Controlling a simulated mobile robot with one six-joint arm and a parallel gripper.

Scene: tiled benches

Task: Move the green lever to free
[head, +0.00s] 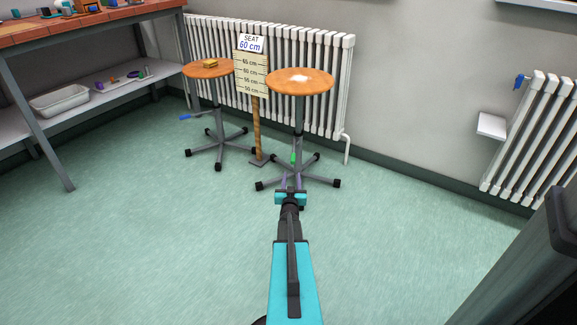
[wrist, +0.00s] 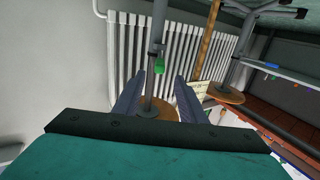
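The green lever (head: 293,157) is on the column of the right stool (head: 300,82), below its round wooden seat. It also shows in the wrist view, which is upside down, as a green grip (wrist: 159,67) beside the grey column. My gripper (head: 291,181) is low in front of this stool, pointing toward it. In the wrist view its two dark fingers (wrist: 160,76) are apart, with the green grip and column seen between and just beyond their tips. I see no contact with the lever. Whether the lever is at free or locked cannot be read.
Between the stools stands a height gauge (head: 251,74) with a "SEAT 60 cm" card. A radiator (head: 325,60) is behind. A bench (head: 90,25) is left. Floor in front is clear.

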